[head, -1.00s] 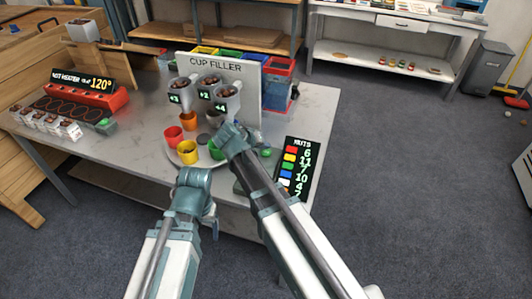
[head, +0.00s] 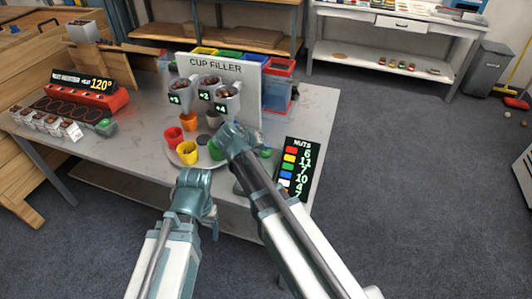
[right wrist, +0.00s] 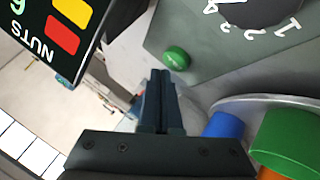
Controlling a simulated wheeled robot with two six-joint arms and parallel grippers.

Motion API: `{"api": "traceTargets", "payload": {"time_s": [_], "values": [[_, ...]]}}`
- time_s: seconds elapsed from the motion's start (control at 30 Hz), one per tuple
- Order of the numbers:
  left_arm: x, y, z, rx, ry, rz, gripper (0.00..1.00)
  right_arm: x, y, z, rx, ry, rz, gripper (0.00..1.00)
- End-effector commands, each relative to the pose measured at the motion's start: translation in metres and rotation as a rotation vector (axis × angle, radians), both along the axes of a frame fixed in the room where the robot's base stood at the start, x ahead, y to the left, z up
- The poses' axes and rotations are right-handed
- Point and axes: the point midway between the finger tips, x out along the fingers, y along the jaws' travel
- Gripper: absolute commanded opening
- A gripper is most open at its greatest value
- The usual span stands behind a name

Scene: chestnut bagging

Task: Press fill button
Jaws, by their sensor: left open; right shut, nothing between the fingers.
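The green fill button (right wrist: 176,58) is a small dome on a grey panel in the right wrist view. It also shows beside my right arm in the head view (head: 266,153). My right gripper (right wrist: 160,76) is shut and empty, its fingertips close to the button; I cannot tell whether they touch it. In the head view my right gripper (head: 232,138) is over the front of the cup filler (head: 247,100), its fingers mostly hidden. My left gripper (head: 195,190) is open, low in front of the table, its fingers hardly visible.
A round plate holds red (head: 173,137), yellow (head: 187,153) and green cups (head: 216,152); a blue cup (right wrist: 224,127) shows by the fingers. A numbered dial (right wrist: 250,8) is near the button. The nuts board (head: 298,168) stands right of my right arm. The nut heater (head: 85,95) is left.

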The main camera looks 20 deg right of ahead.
Motion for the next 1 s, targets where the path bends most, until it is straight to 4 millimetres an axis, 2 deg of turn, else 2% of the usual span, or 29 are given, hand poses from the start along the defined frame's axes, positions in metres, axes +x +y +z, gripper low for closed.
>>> {"api": "traceTargets", "payload": {"time_s": [0.53,1.0], "values": [[0.0000,0.0000,-0.0001,0.000,0.000,0.000,0.79,0.0001,0.0000,-0.0001,0.000,0.000,0.000,0.00],[0.0000,0.0000,-0.0084,0.000,0.000,0.000,0.79,0.0000,0.0000,-0.0083,0.000,0.000,0.000,0.00]]}}
